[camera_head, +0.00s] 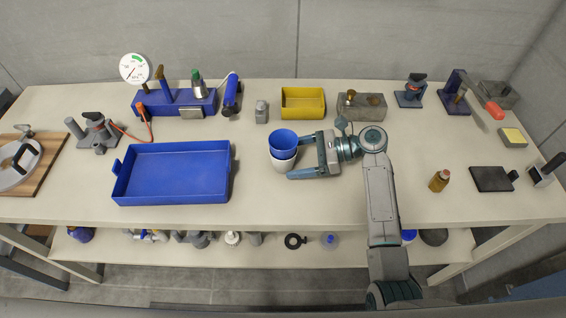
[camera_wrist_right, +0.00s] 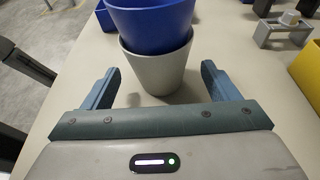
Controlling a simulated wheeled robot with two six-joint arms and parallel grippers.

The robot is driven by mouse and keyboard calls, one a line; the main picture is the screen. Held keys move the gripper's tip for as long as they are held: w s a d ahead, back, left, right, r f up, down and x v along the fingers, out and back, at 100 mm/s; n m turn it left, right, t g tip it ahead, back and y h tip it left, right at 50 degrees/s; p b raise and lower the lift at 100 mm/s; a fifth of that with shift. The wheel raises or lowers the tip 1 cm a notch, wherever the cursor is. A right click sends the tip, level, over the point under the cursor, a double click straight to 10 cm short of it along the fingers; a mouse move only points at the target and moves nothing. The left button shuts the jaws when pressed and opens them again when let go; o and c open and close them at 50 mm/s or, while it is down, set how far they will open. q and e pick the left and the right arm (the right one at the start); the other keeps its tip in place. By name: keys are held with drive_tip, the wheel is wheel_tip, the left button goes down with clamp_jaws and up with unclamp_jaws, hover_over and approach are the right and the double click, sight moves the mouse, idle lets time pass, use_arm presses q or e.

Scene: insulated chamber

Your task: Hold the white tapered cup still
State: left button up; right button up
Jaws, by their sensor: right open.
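The white tapered cup (camera_head: 283,164) stands on the table near its middle, with a blue cup (camera_head: 284,140) nested in its top. In the right wrist view the white cup (camera_wrist_right: 154,72) shows below the blue cup (camera_wrist_right: 150,22), whose upper part is cut off by the frame. My right gripper (camera_head: 292,156) comes from the right and is open. Its two fingers reach toward the white cup, one on each side, with visible gaps in the wrist view (camera_wrist_right: 157,85). My left gripper is not in view.
A blue tray (camera_head: 175,201) lies to the left of the cups. A brown bottle (camera_head: 439,181) and a dark plate (camera_head: 490,179) are at the right. The table in front of the cups is clear.

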drive_tip(key=shift+p+x, duration=0.35)
drive_tip(key=shift+x, duration=0.9)
drive_tip(key=shift+r, duration=0.15)
drive_tip(key=c, duration=0.8)
drive_tip(key=shift+o, duration=0.4)
drive_tip(key=c, duration=0.5)
drive_tip(key=shift+s+f, duration=0.15)
drive_tip(key=shift+f, duration=0.1)
